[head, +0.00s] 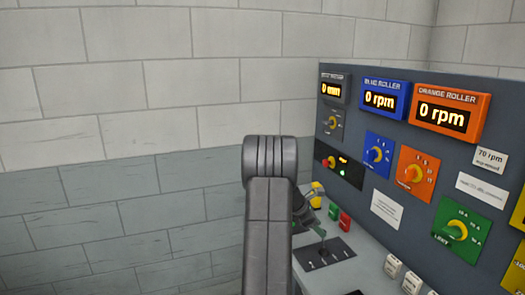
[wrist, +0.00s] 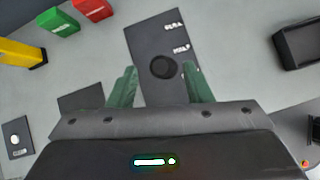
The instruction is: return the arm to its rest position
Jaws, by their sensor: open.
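My arm rises in the lower middle of the head view and hides part of the console. My gripper (wrist: 159,68) shows in the wrist view with two green fingers spread apart and nothing between them. In the head view only a bit of my gripper (head: 318,232) shows, right of the arm, just over the desk part of the console. Below the fingers in the wrist view is a dark plate (wrist: 150,35) with a round black knob (wrist: 163,67) and white labels. The plate also shows in the head view (head: 338,249).
An upright panel (head: 345,200) with rpm displays and coloured dials stands close at the right. Red (wrist: 88,8) and green (wrist: 58,22) blocks and a yellow piece (wrist: 20,52) are near the gripper. A black box (wrist: 298,45) lies right. The left has a bare block wall (head: 100,130).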

